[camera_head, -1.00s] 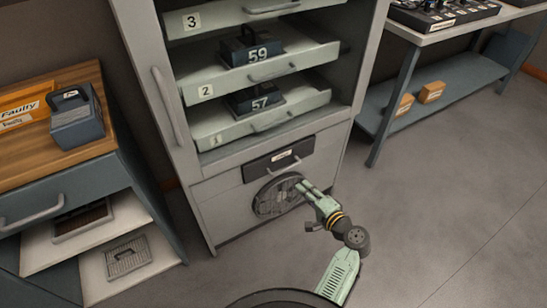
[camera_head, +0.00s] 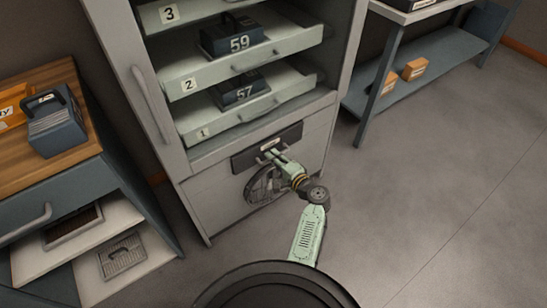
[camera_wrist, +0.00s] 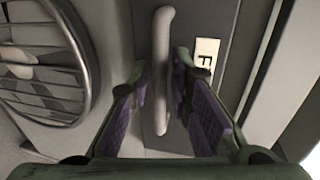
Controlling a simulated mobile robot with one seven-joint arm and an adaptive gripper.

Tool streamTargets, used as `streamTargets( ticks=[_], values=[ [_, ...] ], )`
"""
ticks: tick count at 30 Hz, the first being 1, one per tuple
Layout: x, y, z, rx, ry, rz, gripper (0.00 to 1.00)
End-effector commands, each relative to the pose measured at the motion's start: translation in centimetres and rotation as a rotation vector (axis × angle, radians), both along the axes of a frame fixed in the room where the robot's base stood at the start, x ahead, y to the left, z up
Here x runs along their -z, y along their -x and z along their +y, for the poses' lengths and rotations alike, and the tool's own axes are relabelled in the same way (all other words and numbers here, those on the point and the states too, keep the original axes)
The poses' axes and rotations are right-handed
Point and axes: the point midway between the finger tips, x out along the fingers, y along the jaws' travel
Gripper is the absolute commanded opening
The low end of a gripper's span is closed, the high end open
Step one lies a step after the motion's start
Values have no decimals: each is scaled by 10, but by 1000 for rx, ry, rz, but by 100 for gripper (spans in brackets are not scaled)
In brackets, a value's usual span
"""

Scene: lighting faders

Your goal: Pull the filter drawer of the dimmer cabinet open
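The dimmer cabinet (camera_head: 208,205) is grey and stands in the middle of the head view. Its filter drawer (camera_head: 242,164) is a dark narrow front above a round fan grille, with a small label and a bar handle; it looks shut. In the wrist view the drawer handle (camera_wrist: 161,70) is a grey bar between my fingers, beside a label (camera_wrist: 206,58) that is partly visible. My gripper (camera_head: 272,156) is at the drawer front. In the wrist view my gripper (camera_wrist: 161,92) is open, its purple pads on both sides of the handle with gaps showing.
The round fan grille (camera_head: 264,186) is just below the drawer, left of my fingers in the wrist view (camera_wrist: 40,60). Numbered trays (camera_head: 240,75) are above. A wooden-topped bench (camera_head: 75,155) stands left. Floor (camera_head: 420,200) on the right is clear.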

Motion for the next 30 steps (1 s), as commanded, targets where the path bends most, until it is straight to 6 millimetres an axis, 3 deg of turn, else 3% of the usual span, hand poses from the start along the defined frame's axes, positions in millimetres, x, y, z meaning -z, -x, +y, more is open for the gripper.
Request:
streamTargets(
  ticks=[10,19,30],
  values=[
    [1,-4,3,0,0,0,19],
    [1,-4,3,0,1,1,0],
    [1,-4,3,0,1,1,0]
  ],
)
